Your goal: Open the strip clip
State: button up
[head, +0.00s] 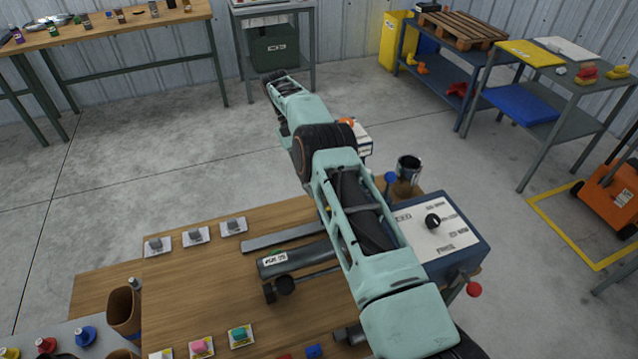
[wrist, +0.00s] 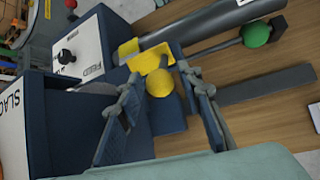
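In the wrist view a yellow ball knob (wrist: 160,83) and a yellow plate (wrist: 150,59) sit at the side of a blue machine block (wrist: 165,118). They look like the strip clip, but its exact state is unclear. My gripper (wrist: 157,68) is open, with one finger on each side of the yellow knob; I see gaps and cannot tell of any contact. A flat grey strip (wrist: 268,84) lies to the right on the wooden bench and also shows in the head view (head: 284,237). In the head view my arm hides the clip and gripper.
The blue machine has a white FEED panel (head: 436,228) with a black dial, and a red knob (head: 474,289) at its side. A dark labelled tube (head: 297,259) lies beside the strip. A green ball (wrist: 256,34) on a rod is at upper right in the wrist view.

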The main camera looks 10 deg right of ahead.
jog(key=shift+o, duration=0.3)
jog(key=shift+s+d+r+t, duration=0.2)
jog(key=shift+s+t, duration=0.15)
jog(key=shift+t, duration=0.15)
jog(key=shift+s+y, duration=0.1)
jog(key=shift+y, duration=0.2)
